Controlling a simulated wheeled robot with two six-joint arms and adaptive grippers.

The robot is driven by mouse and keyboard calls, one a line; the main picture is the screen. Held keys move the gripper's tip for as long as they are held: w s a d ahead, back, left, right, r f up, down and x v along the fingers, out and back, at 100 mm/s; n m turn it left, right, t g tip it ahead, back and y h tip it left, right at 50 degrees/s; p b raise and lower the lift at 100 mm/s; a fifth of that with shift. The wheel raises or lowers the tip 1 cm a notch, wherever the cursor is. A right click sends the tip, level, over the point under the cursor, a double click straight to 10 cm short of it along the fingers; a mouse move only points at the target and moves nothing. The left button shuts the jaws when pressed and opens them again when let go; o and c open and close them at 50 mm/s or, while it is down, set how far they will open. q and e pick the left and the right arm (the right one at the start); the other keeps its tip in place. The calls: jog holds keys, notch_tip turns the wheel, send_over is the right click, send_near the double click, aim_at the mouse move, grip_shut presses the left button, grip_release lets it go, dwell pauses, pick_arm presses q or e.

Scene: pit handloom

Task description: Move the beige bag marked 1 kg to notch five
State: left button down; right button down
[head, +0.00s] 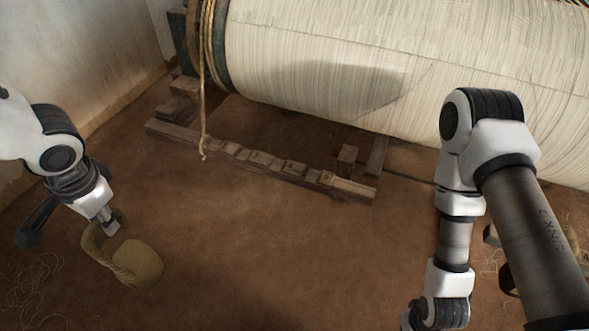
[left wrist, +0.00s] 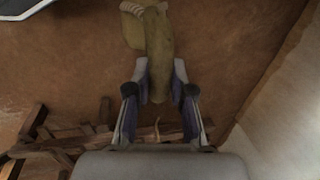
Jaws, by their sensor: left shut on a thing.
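A beige bag (head: 138,262) with a thick curved loop is at the lower left in the head view. My left gripper (head: 108,226) is shut on the loop, with the bag's body below and to the right. In the left wrist view, the loop lies between the fingers of my left gripper (left wrist: 160,72), and the bag (left wrist: 133,32) shows at the top. I see no 1 kg mark, and I cannot tell whether the bag touches the floor. The notched wooden beam (head: 262,161) lies on the floor ahead; its notch marks are too small to read. My right gripper is out of view.
A large roll of pale warp threads (head: 330,55) spans the back. A rope (head: 204,115) hangs from its left end over the beam. A wall (head: 85,60) stands at the left. The brown floor (head: 270,250) between my arms is clear.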

pick_arm(q)
jog(key=shift+n, duration=0.4)
dwell(0.4)
